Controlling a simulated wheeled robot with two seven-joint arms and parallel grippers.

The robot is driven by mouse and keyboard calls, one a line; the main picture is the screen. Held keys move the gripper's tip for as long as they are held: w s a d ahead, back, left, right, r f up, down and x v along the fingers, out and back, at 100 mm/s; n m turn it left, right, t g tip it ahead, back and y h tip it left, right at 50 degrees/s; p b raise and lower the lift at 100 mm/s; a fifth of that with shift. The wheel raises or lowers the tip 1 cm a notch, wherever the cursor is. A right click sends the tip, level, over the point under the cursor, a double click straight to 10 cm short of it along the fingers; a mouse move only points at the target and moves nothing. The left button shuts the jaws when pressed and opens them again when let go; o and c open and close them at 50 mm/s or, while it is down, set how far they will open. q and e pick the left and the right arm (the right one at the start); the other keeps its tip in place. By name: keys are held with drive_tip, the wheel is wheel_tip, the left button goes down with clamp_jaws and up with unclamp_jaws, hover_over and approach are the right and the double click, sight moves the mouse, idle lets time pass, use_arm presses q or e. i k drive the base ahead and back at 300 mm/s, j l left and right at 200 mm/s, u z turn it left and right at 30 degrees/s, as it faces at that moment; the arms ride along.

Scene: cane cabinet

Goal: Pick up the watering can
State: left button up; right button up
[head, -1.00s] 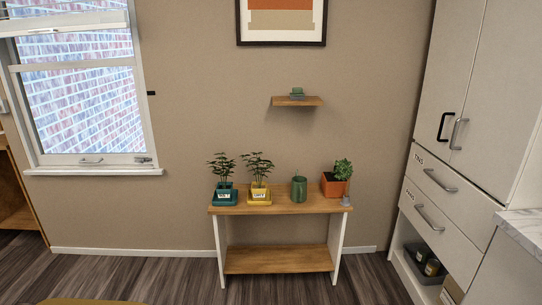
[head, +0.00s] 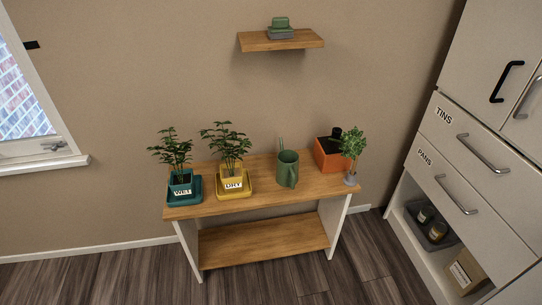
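A green watering can (head: 288,168) stands upright on the wooden top of a small table (head: 265,192), right of its middle. Its handle or spout side faces me, and a thin part sticks up at its back left. It stands between a yellow plant pot and an orange box, apart from the yellow pot. Neither of my grippers is in view.
A teal pot labelled WET (head: 181,190) and a yellow pot labelled DRY (head: 233,183) stand left on the table. An orange box (head: 331,154) and a small potted plant (head: 351,178) stand right. White cabinets (head: 480,150) rise at right; floor in front is clear.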

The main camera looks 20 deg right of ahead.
sight(287, 164)
drive_tip(key=i+j, duration=0.85)
